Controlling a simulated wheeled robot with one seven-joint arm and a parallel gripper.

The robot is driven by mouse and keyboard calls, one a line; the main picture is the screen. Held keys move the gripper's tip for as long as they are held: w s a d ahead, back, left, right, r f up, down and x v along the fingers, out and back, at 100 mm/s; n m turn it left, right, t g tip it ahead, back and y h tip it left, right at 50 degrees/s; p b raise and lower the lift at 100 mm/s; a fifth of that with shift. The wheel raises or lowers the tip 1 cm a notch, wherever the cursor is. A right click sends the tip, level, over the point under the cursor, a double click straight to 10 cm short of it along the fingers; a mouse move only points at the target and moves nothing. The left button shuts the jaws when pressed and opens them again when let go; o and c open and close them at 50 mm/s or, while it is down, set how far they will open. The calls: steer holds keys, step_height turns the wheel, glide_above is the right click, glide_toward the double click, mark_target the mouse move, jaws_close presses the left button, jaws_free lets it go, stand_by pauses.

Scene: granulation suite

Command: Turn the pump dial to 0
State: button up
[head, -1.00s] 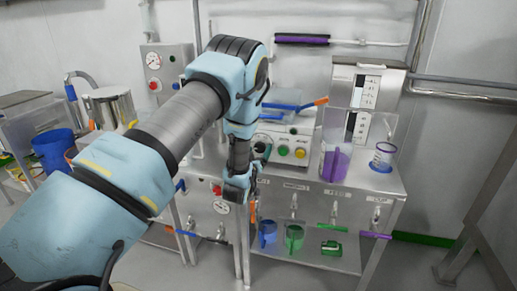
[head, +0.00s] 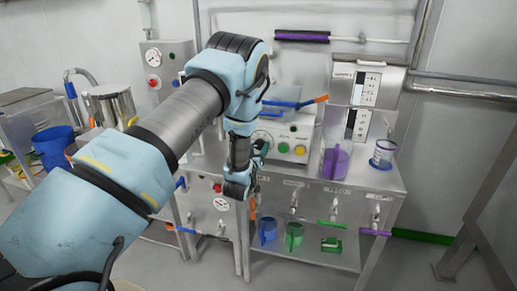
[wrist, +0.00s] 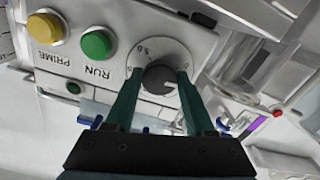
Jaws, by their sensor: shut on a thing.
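The pump dial (wrist: 162,76) is a dark grey round knob on a white scale plate with small printed numbers. In the wrist view it sits between the two green fingertips of my gripper (wrist: 158,72), which is shut on it from both sides. A light mark shows on the lower right of the knob face. The plate is partly covered by the fingers, and I cannot read most numbers. In the head view the pump (head: 298,138) stands on the steel bench, and my gripper (head: 258,152) is at its front left, with the dial mostly hidden by my arm.
On the pump front are a green RUN button (wrist: 96,44) and a yellow PRIME button (wrist: 46,27). Valves with coloured handles line the bench's front.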

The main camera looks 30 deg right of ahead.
jaws_close()
steer(key=shift+b, duration=0.35)
steer(key=shift+w+f+n+b, duration=0.1)
steer(key=shift+f+n+b, duration=0.1)
steer(key=shift+n+b, duration=1.8)
steer(key=shift+b, duration=0.3)
steer(key=shift+r+n+b, duration=0.15)
steer(key=shift+n+b, duration=0.65)
steer(key=shift+b, duration=0.05)
steer(key=shift+r, duration=0.1)
